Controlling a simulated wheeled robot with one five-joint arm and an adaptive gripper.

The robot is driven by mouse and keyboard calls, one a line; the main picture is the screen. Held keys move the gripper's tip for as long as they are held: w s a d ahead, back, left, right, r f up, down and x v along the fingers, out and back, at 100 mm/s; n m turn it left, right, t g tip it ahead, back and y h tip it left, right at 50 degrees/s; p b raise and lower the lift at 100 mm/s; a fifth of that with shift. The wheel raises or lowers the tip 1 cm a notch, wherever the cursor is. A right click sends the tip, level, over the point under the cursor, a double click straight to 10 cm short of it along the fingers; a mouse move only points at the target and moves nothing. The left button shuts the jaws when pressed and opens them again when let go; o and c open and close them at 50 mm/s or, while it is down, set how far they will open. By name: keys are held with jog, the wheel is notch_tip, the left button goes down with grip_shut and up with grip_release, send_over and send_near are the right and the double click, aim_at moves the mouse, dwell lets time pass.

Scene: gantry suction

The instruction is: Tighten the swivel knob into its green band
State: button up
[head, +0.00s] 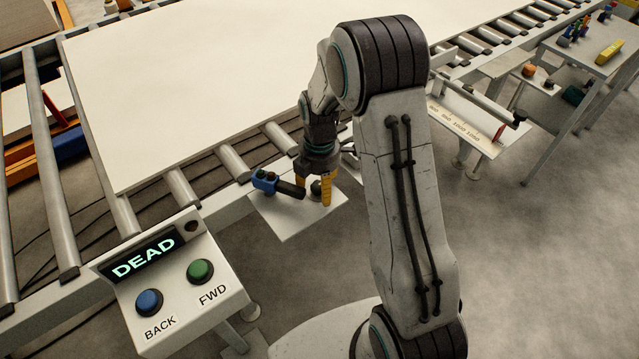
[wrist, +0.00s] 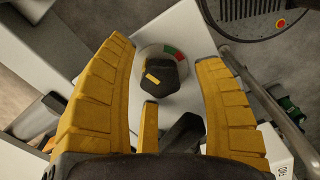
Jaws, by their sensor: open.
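The swivel knob (wrist: 166,72) is a dark, faceted knob with a yellow mark (wrist: 152,79) on its lower left side. It sits on a pale round dial on a white plate. The yellow mark points away from the green band. My gripper (wrist: 165,52) is open, with its yellow fingers on either side of the knob and visible gaps to it. In the head view my gripper (head: 315,198) points down over the plate, and the knob (head: 317,186) shows partly between the fingers.
A blue block with a dark lever (head: 277,184) stands on the plate (head: 290,222), close left of my gripper. The roller conveyor with a large white panel (head: 210,85) lies behind. A control box (head: 175,283) reading DEAD stands front left.

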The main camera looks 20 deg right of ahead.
jog(key=c, duration=1.2)
jog(key=m+b, duration=0.1)
jog(key=m, duration=0.1)
jog(key=shift+s+f+m, duration=0.1)
jog(key=shift+m, duration=0.2)
jog(key=shift+s+m+b, duration=0.1)
jog(key=shift+m+b, duration=0.25)
jog(key=shift+m, duration=1.45)
jog(key=o, duration=1.2)
